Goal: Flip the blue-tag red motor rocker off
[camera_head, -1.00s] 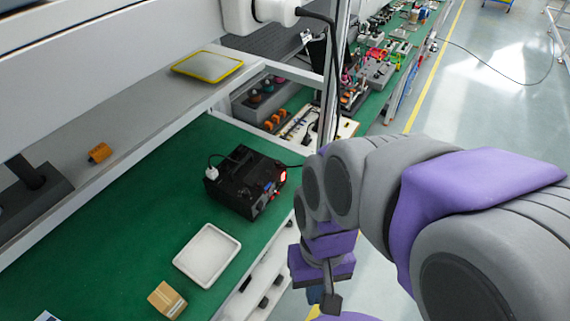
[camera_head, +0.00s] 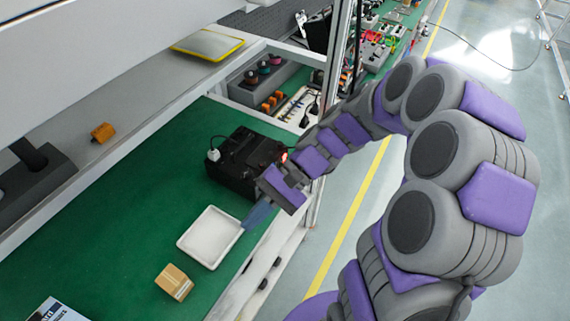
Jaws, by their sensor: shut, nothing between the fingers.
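A black box-shaped unit (camera_head: 232,158) stands on the green bench top, with a white plug on its left side. A lit red rocker (camera_head: 284,158) shows at its right end, partly behind my arm. A blue tag cannot be made out now, as my gripper and wrist cover much of the unit's front. My gripper (camera_head: 257,215) is shut and empty. In the picture it lies in front of the unit's lower right, beside the tray's right corner; I cannot tell whether it touches anything.
A white tray (camera_head: 181,243) and a small cardboard box (camera_head: 174,282) lie on the green bench (camera_head: 110,235) nearer me. An orange part (camera_head: 102,132) sits on the grey shelf. A metal post (camera_head: 336,60) stands behind my arm. Green bench is clear left of the tray.

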